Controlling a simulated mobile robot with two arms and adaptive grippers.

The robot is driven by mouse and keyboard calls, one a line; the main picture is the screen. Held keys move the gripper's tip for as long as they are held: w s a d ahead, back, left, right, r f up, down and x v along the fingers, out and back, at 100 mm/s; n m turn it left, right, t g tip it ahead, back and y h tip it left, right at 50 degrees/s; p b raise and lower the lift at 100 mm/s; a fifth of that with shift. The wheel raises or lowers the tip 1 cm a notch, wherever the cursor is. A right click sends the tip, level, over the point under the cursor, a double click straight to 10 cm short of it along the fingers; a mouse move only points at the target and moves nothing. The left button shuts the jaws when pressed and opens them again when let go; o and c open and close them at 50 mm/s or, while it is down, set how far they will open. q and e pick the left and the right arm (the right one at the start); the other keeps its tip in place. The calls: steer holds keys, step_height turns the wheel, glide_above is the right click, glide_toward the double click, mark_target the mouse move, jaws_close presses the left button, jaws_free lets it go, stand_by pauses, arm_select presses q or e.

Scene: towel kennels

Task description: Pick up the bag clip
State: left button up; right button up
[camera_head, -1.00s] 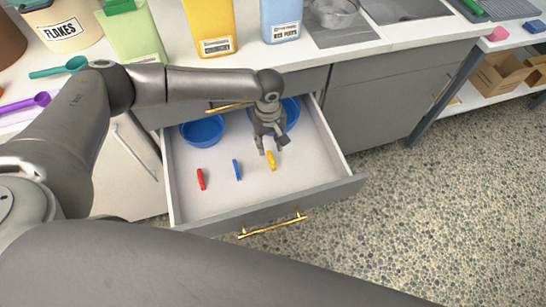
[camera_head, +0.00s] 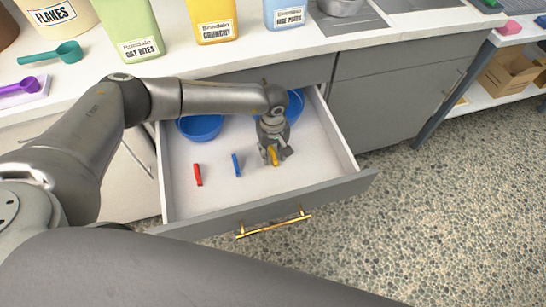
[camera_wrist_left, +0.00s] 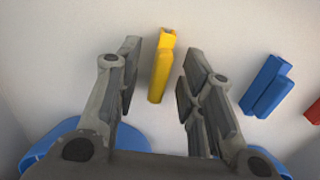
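Three bag clips lie in the open drawer (camera_head: 215,200): a red clip (camera_head: 198,174), a blue clip (camera_head: 237,165) and a yellow clip (camera_head: 274,156). My left gripper (camera_head: 273,157) is low in the drawer at the yellow clip. In the left wrist view the gripper (camera_wrist_left: 158,85) is open, with the yellow clip (camera_wrist_left: 161,66) between its fingertips and a gap on both sides. The blue clip (camera_wrist_left: 267,86) lies to the right there, and the red clip (camera_wrist_left: 314,112) is cut by the right edge. My right gripper is not in view.
Two blue bowls stand at the back of the drawer, the left one (camera_head: 200,127) and the right one (camera_head: 294,106), partly hidden by my wrist. The counter (camera_head: 340,37) above holds several containers. The drawer's front area is clear.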

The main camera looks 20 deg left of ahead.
arm_select(q)
steer(key=shift+f, duration=0.2)
jaws_close()
steer(key=shift+r, duration=0.1)
